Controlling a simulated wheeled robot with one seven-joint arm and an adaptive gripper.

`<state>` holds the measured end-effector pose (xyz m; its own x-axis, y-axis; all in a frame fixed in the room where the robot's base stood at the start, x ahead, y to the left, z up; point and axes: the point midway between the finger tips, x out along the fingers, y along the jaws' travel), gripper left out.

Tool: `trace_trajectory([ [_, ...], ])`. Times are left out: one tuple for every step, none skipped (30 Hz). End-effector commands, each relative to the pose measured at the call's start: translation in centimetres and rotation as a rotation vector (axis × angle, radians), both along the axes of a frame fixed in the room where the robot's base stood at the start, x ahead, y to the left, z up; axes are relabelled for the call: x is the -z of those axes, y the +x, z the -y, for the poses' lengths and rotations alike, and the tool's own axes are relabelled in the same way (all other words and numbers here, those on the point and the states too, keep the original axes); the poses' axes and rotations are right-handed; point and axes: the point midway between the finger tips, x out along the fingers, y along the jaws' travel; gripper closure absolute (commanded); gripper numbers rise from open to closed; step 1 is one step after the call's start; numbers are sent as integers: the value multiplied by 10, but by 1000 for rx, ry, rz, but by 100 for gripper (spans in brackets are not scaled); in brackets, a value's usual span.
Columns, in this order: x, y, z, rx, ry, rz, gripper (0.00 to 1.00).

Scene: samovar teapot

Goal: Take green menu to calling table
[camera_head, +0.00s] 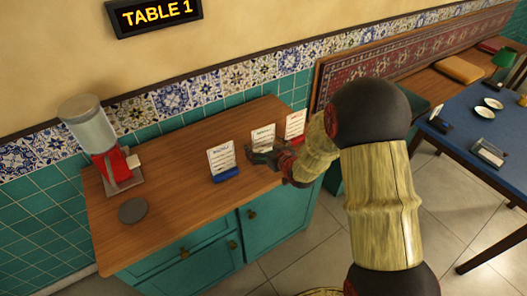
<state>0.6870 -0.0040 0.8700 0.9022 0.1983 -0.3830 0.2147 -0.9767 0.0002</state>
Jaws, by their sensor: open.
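Three white menu cards stand in a row on a wooden counter (175,185). The left menu (221,158) has a blue base and the right menu (296,121) has a red base. The middle menu (263,136) shows its white card; its base is mostly hidden by my gripper, so its colour is hard to tell. My gripper (259,155) is open, low at the front of the middle menu; whether it touches is unclear. A lit wall sign (155,13) reads "TABLE 1". A table with a blue cloth (470,110) stands at the right.
A dispenser with a red body (109,164) and a dark round disc (132,211) are on the counter's left. Plates (485,112), a holder (488,153) and a green lamp (504,58) are on the blue table. Tiled floor (300,255) is open in front.

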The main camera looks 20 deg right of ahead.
Motion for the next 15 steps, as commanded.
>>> trace_trajectory([
  [-1,0,0,0,0,0,7],
  [-1,0,0,0,0,0,7],
  [-1,0,0,0,0,0,9],
  [-1,0,0,0,0,0,11],
  [-1,0,0,0,0,0,12],
  [-1,0,0,0,0,0,15],
  [-1,0,0,0,0,0,17],
  [-1,0,0,0,0,0,18],
  [-1,0,0,0,0,0,20],
  [-1,0,0,0,0,0,22],
  [-1,0,0,0,0,0,24],
  [-1,0,0,0,0,0,26],
  [-1,0,0,0,0,0,28],
  [-1,0,0,0,0,0,30],
  [-1,0,0,0,0,0,32],
])
